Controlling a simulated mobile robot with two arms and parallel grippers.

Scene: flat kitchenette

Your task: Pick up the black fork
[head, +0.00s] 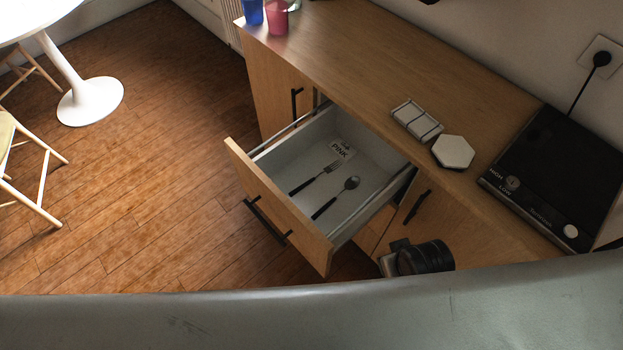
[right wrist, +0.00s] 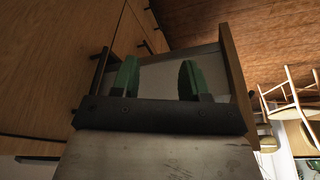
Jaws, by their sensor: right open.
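The black fork (head: 316,178), with a dark handle and metal tines, lies flat in the open drawer (head: 280,160). A spoon (head: 336,197) with a dark handle lies beside it, to the right and nearer the drawer's right side. My right gripper (right wrist: 158,80) is open, its two green fingers apart with nothing between them. In the right wrist view the pale drawer interior is behind the fingers. I cannot make out the fork in that view. My left gripper is not in view.
The counter (head: 370,60) holds a white tray (head: 417,120), a hexagonal piece (head: 453,152), a black hob (head: 560,175), and blue (head: 253,11) and pink (head: 277,18) cups. Open floor (head: 150,180) lies left.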

